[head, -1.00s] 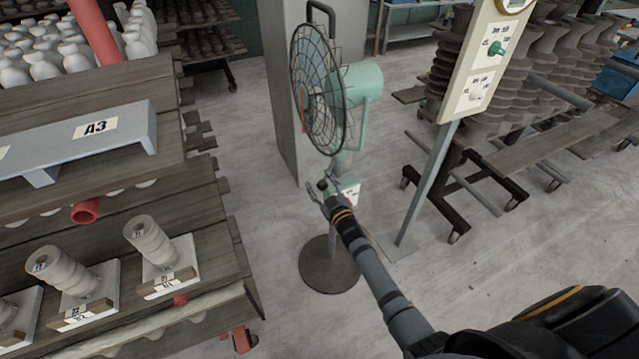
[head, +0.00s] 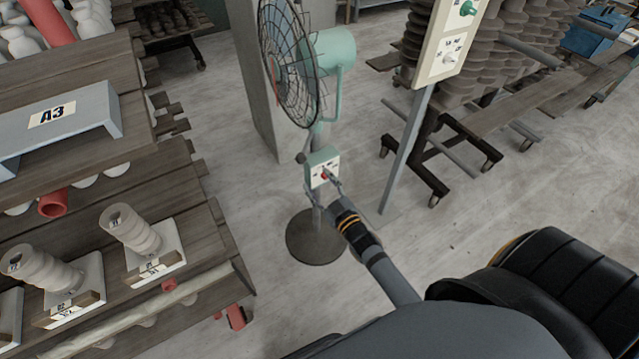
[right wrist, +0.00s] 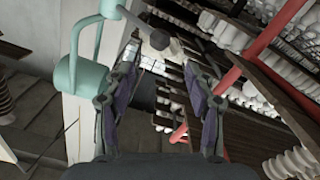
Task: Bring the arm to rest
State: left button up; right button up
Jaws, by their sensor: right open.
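My right gripper (head: 326,190) is at the end of my right arm (head: 390,280), which reaches up from the lower right in the head view. I cannot tell whether a fingertip touches the box. The green fan part (right wrist: 85,70) shows at the left there. My left gripper is not in view.
A wooden rack (head: 190,215) with insulator-like clay pieces and an A3 shelf (head: 100,100) stands at the left. The fan's round base (head: 315,245) is on the floor.

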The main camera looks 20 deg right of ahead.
jog(key=s+d+f+m+g+h, duration=0.15)
jog(key=s+f+g, duration=0.4)
jog(key=f, duration=0.95)
jog(key=s+d+f+m+g+h, duration=0.1)
jog(key=s+d+f+m+g, duration=0.15)
jog(key=s+f, duration=0.95)
jog(key=s+f+g, duration=0.4)
jog(key=s+f, duration=0.4)
jog(key=s, duration=0.4)
jog(key=s+d+f+m+g, duration=0.1)
jog(key=s+f+g, duration=0.3)
jog(key=s+f, duration=0.5)
jog(key=s, duration=0.2)
jog(key=shift+s+d+g, duration=0.3)
jog(key=shift+s+g, duration=0.1)
